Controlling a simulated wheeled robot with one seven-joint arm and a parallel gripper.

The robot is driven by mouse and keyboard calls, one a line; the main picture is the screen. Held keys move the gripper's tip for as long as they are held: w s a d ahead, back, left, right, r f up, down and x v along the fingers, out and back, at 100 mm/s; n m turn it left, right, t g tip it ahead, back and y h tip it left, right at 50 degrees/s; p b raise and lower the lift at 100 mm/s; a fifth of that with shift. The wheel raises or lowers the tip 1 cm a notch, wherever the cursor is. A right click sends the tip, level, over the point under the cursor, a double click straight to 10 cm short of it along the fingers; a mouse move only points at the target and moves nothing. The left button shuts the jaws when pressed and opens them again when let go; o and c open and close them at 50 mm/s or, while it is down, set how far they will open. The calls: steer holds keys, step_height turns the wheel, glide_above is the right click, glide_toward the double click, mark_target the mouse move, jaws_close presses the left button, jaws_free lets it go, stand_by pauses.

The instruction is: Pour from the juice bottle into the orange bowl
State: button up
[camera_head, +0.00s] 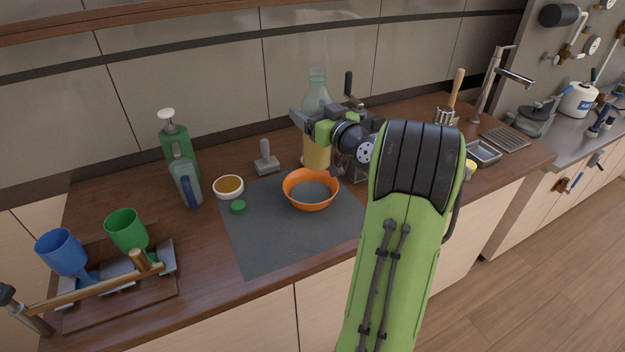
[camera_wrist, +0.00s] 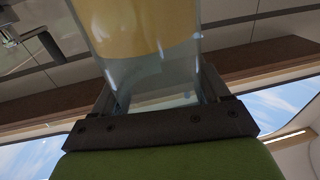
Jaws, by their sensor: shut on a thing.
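The juice bottle (camera_head: 317,155) is clear glass with yellow juice in its lower part. It stands upright just behind the orange bowl (camera_head: 311,203); I cannot tell whether its base touches the counter. My gripper (camera_head: 318,118) is shut on the bottle above the juice level. In the wrist view the bottle's glass (camera_wrist: 150,80) sits between the jaws (camera_wrist: 160,105), with yellow juice (camera_wrist: 150,28) at the top of the picture. The orange bowl sits on a dark grey mat (camera_head: 265,240); no juice shows in it.
A green cap (camera_head: 238,207) and a white cup (camera_head: 228,187) are left of the bowl. A grey tool (camera_head: 266,162) stands behind. The mat's front is clear.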

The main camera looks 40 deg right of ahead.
stand_by(0.7)
step_height(320, 180, down, 5)
steer(key=b, duration=0.6)
steer(key=shift+r, duration=0.1)
stand_by(0.7)
steer(key=shift+s+r, duration=0.1)
steer(key=shift+s, duration=0.05)
steer(key=shift+s+d+r+n+g+p, duration=0.1)
steer(key=shift+s+d+n+g+p, duration=0.25)
steer(key=shift+s+n+g+p, duration=0.25)
steer(key=shift+s, duration=0.1)
